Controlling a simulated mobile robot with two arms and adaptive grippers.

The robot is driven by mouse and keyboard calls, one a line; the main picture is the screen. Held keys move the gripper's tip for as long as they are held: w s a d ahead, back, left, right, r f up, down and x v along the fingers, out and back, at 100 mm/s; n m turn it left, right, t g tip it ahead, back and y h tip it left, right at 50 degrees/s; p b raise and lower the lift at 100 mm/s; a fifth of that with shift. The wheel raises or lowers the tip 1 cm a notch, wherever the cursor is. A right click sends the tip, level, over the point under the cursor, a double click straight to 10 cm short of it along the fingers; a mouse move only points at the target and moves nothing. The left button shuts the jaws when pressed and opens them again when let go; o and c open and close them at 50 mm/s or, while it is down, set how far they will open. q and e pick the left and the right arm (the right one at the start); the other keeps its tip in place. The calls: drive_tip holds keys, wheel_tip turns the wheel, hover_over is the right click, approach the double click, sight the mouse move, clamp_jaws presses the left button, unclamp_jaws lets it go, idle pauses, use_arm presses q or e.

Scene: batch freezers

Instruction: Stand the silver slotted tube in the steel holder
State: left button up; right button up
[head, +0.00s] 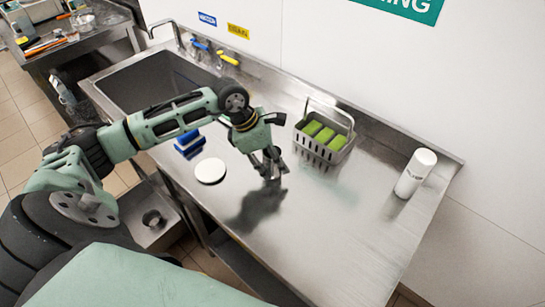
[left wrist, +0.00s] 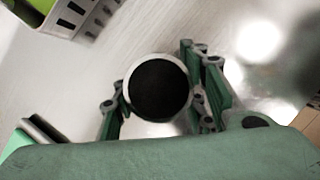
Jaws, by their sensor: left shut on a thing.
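My left gripper (head: 270,170) is above the steel counter, right of the white disc. It is shut on a silver tube, mostly hidden by the fingers in the head view. In the left wrist view the tube (left wrist: 129,82) shows end-on, a pale round rim with a dark inside, between the two fingers (left wrist: 158,105). Its slots are not visible. I cannot tell whether its lower end touches the counter. I cannot surely pick out the steel holder; a grey metal piece with a dark round opening (head: 152,218) shows low, below the counter front. My right gripper is not in view.
A grey slotted basket (head: 325,152) with green sponges and a raised handle stands behind the gripper. A white bottle (head: 415,173) stands at the right. A white disc (head: 210,170) and blue sponges (head: 189,143) lie left, beside the sink (head: 160,85). The front right counter is clear.

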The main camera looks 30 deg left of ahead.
use_arm(q)
drive_tip(key=shift+f, duration=0.15)
drive_tip(key=shift+f, duration=0.1)
drive_tip(key=o, duration=0.8)
drive_tip(key=shift+f, duration=0.1)
drive_tip(key=shift+c, duration=0.2)
drive_tip(key=o, duration=0.5)
